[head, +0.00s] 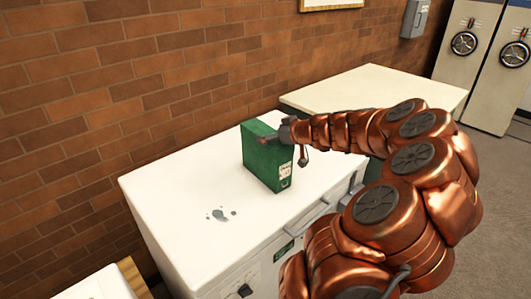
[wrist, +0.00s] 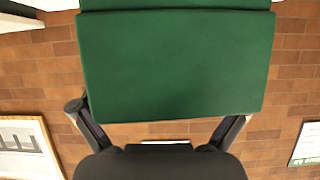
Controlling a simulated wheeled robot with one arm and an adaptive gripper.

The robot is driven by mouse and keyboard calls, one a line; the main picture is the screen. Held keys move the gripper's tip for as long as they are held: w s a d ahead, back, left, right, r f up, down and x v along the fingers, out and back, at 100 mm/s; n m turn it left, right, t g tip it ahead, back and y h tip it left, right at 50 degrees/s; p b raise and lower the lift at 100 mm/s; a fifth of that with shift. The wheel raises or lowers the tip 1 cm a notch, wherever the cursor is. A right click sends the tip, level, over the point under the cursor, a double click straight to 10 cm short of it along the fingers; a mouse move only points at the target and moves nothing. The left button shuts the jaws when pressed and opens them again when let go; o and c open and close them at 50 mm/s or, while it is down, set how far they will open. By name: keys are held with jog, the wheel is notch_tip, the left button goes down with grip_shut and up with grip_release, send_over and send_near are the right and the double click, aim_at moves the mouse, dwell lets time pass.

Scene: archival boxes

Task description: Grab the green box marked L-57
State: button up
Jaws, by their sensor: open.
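A green box (head: 262,160) stands upright on a white, appliance-like cabinet. A white label (head: 285,171) is on its narrow front side; its writing is too small to read. My gripper (head: 283,147) is open at the upper right of the box, with one finger across the top of its broad side and the other near the label side. In the wrist view the green box (wrist: 175,65) fills the upper middle, close in front of the palm. The fingers spread on either side below it, and their far ends are partly hidden, so contact cannot be told.
A brick wall (head: 130,80) runs behind. A pale table (head: 370,85) stands to the right, and cabinets with wheel handles (head: 462,45) stand farther back.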

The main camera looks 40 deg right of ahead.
jog(key=shift+x, duration=1.25)
jog(key=c, duration=1.8)
